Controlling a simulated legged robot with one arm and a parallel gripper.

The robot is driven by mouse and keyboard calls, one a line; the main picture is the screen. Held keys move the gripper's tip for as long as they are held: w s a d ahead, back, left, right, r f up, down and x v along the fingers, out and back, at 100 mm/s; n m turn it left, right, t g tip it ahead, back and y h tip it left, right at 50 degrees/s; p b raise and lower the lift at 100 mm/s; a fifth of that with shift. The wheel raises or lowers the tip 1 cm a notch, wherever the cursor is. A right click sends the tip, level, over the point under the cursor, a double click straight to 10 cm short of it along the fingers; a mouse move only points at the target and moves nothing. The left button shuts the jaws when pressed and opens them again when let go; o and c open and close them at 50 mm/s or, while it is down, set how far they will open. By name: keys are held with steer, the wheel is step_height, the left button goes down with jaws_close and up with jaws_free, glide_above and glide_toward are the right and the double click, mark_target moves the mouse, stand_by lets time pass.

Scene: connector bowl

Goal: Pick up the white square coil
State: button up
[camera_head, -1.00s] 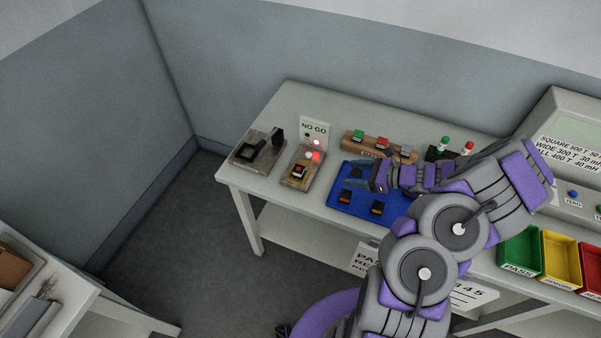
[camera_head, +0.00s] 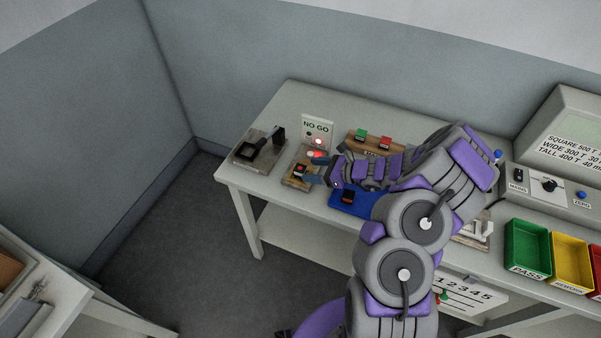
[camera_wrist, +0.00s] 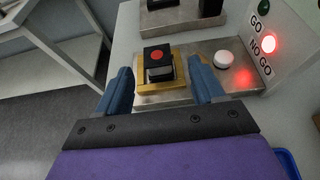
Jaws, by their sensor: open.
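A small square coil-like part (camera_wrist: 158,67) with a black top, a red dot and a pale grey band sits in a brass-coloured nest on the metal gauge plate (camera_wrist: 207,62). From the head view the part (camera_head: 300,170) is small, and I cannot be sure that it is the white coil. My gripper (camera_wrist: 161,84) is open, with one blue finger on each side of the nest and nothing held.
The NO GO sign (camera_head: 317,130) stands behind the plate with its red lamp lit. A white button (camera_wrist: 223,59) is right of the nest. A black clamp fixture (camera_head: 258,150) is to the left. The blue tray (camera_head: 345,205) lies under my arm with a dark part (camera_head: 347,195).

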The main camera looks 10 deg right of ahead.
mark_target(300, 171)
steer(key=shift+x, duration=1.35)
steer(key=shift+s+a+r, duration=0.1)
steer(key=shift+c, duration=0.4)
steer(key=c, duration=1.1)
